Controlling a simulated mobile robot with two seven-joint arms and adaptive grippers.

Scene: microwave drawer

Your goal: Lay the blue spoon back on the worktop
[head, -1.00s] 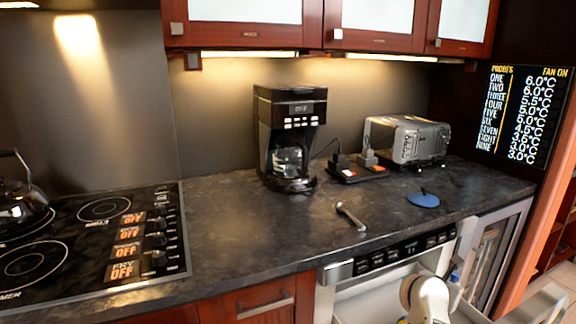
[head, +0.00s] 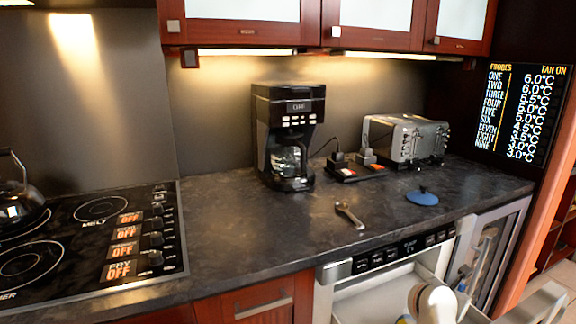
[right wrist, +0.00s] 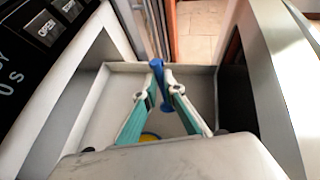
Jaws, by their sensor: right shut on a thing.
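The blue spoon (right wrist: 158,78) stands roughly upright between the fingertips of my right gripper (right wrist: 163,84) in the right wrist view. The gripper is shut on it, over the open white drawer. In the head view only my pale right arm shows clearly at the bottom right, over the drawer; the spoon is too small there to make out surely. The dark stone worktop (head: 250,225) lies above and behind the drawer. My left gripper is not in view.
The open drawer (right wrist: 202,82) has a small yellow and blue thing (right wrist: 150,137) inside, partly hidden. On the worktop are a metal tool (head: 349,214), a blue disc (head: 422,198), a coffee maker (head: 287,135) and a toaster (head: 405,140). The worktop between hob and tool is clear.

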